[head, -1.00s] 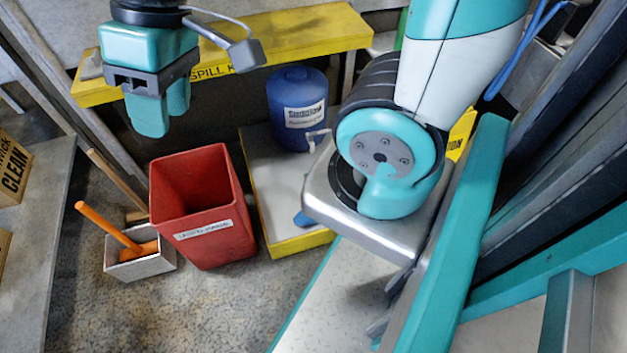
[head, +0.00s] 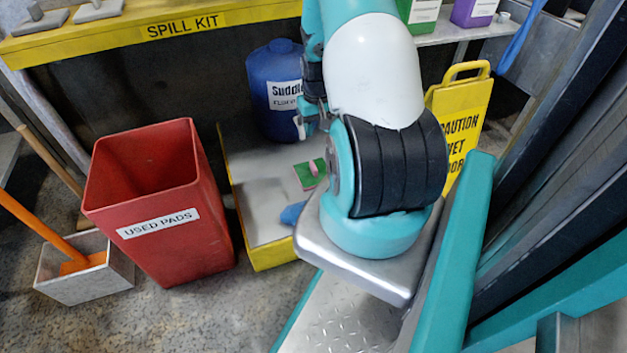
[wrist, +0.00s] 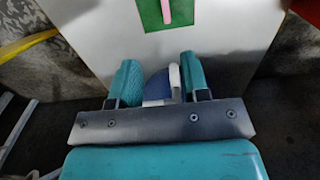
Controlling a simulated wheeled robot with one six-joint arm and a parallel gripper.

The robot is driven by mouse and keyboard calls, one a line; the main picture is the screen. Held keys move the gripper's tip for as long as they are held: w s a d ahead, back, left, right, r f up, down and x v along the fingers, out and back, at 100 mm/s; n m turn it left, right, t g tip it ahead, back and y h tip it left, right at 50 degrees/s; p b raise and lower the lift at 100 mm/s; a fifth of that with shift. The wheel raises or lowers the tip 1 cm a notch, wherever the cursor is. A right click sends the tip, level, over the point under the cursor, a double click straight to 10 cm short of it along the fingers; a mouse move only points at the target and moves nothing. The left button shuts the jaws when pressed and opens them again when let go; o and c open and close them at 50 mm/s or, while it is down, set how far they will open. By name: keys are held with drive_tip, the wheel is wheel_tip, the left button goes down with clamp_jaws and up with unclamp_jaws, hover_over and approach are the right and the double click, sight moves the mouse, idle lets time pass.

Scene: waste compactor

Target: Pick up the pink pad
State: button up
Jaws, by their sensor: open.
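A small pink strip (head: 313,168), likely the pink pad, lies on a green square (head: 303,180) on the pale tray. In the wrist view the pink strip (wrist: 168,10) and green square (wrist: 150,14) show at the top edge, cut off by the frame. My gripper (wrist: 158,78) is open, its two teal fingers apart, short of the green square in that view. A blue and white thing (wrist: 160,86) shows between the fingers; I cannot tell whether it is touched. In the head view my arm partly hides my gripper (head: 314,122), near the blue drum.
The yellow-edged tray (head: 262,195) holds a blue drum (head: 272,85) with a white tap and a small blue item (head: 292,213). A red "USED PADS" bin (head: 165,215) stands left. A yellow caution sign (head: 465,110) stands right. A yellow "SPILL KIT" shelf (head: 150,30) runs behind.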

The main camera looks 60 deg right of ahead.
drive_tip(key=b, duration=0.6)
approach(313, 165)
drive_tip(key=f, duration=0.5)
drive_tip(key=shift+s+d+f, duration=0.15)
drive_tip(key=shift+s+d, duration=0.2)
drive_tip(key=f+b, duration=0.4)
drive_tip(key=f, duration=0.1)
drive_tip(key=shift+w+a+f, duration=0.1)
drive_tip(key=shift+w+a, duration=0.15)
drive_tip(key=shift+w, duration=0.05)
clamp_jaws()
